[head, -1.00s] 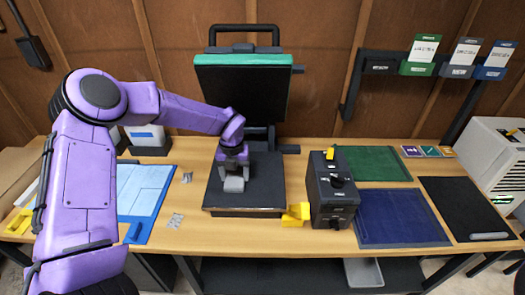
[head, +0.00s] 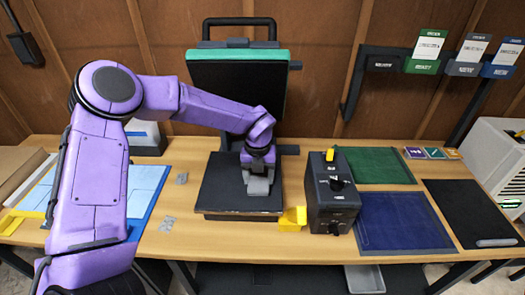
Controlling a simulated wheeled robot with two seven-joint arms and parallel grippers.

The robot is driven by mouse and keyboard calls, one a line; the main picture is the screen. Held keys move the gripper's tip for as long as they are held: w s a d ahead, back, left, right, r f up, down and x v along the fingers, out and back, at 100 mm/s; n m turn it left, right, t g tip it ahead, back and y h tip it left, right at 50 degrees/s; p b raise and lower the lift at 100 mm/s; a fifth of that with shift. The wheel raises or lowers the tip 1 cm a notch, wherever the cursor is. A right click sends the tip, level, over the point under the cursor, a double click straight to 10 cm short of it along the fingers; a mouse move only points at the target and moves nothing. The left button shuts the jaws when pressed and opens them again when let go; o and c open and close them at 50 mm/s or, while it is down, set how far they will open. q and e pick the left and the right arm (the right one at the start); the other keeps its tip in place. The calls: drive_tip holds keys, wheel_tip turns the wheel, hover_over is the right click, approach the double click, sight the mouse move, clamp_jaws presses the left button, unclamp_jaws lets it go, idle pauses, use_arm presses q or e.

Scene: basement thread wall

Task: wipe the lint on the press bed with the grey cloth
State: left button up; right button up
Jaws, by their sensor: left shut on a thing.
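The press bed (head: 222,192) is a flat black plate in the middle of the table, below the raised press lid (head: 237,83). My left gripper (head: 259,174) is over the right part of the bed and points down. It is shut on the grey cloth (head: 259,186), which appears to be against the bed surface. I can make out no lint on the visible part of the bed; the arm and cloth hide some of it. My right gripper is not in view.
A dark control box (head: 332,195) and a yellow block (head: 292,219) stand right of the bed. Green (head: 374,165) and blue (head: 400,222) mats and a black mat (head: 466,212) lie farther right. Small grey pieces (head: 167,224) lie left of the bed.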

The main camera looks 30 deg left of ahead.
use_arm(q)
drive_tip(key=shift+w+d+r+p, duration=0.2)
drive_tip(key=shift+r+p, duration=0.15)
drive_tip(key=shift+r, duration=0.25)
drive_tip(key=shift+w+d+r+p, duration=0.2)
drive_tip(key=shift+r+p, duration=0.15)
drive_tip(key=shift+r, duration=0.2)
drive_tip(key=r, duration=0.1)
drive_tip(key=p, duration=0.1)
drive_tip(key=s+r, duration=0.1)
drive_tip(key=shift+a+r+p, duration=0.25)
drive_tip(key=shift+r+p, duration=0.05)
drive_tip(key=shift+p, duration=0.05)
drive_tip(key=shift+w+r+p, duration=0.25)
drive_tip(key=shift+r+p, duration=0.55)
drive_tip(key=shift+r, duration=0.25)
drive_tip(key=shift+s+r+p, duration=0.1)
drive_tip(key=shift+r+p, duration=0.35)
drive_tip(key=shift+r, duration=0.25)
drive_tip(key=shift+f, duration=0.1)
drive_tip(key=shift+d, duration=0.15)
